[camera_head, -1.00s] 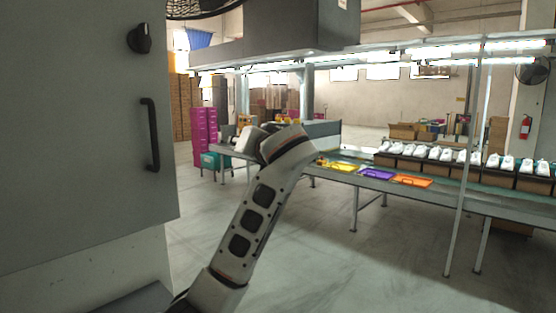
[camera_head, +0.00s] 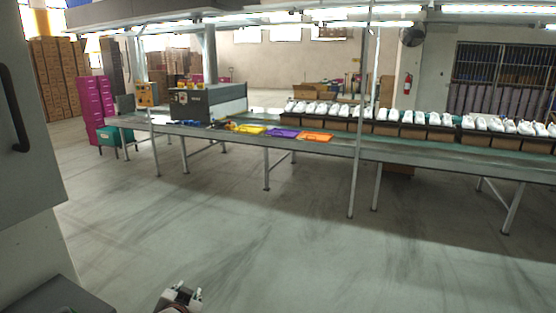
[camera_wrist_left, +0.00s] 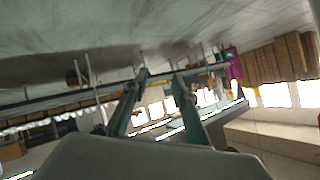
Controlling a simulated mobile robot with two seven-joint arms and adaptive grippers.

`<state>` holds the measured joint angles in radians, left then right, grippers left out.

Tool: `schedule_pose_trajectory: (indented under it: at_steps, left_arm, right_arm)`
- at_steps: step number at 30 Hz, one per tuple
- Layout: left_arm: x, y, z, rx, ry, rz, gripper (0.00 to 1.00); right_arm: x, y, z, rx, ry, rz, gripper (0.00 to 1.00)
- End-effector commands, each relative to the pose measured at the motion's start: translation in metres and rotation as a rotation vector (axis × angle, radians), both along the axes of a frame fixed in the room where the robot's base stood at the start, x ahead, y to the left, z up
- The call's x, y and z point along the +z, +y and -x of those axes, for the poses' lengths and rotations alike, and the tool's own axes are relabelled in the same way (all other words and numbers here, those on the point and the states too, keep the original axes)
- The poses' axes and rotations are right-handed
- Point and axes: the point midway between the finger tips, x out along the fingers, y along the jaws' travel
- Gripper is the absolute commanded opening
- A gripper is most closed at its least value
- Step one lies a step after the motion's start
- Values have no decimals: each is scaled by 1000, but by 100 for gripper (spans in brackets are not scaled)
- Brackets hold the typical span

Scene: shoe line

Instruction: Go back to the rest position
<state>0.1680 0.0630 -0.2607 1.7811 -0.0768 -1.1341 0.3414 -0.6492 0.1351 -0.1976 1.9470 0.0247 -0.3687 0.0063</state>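My left gripper (camera_head: 184,294) shows only in part at the bottom edge of the head view, low over the bare floor. In the left wrist view its two fingers (camera_wrist_left: 160,77) stand apart with nothing held between them, so it is open and empty. That view is tilted, with the floor at the top and the line behind the fingers. My right gripper is in neither view.
A grey cabinet (camera_head: 25,150) stands close at the left. Several white shoes (camera_head: 410,117) sit on boxes behind.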

Motion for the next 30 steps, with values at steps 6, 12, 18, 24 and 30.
schedule_pose_trajectory:
  at_steps: [6,12,18,24,30]
  left_arm:
    - [-104,-20,98,-107,71,98,28]
    - [-163,-33,198,-170,108,191,28]
    - [-189,-39,279,-195,121,263,28]
    - [-193,-39,311,-200,120,292,28]
    - [-193,-40,312,-201,119,293,28]
  right_arm:
    - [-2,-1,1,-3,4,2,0]
    - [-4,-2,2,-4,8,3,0]
    - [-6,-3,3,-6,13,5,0]
    - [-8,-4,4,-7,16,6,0]
    - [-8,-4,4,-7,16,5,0]
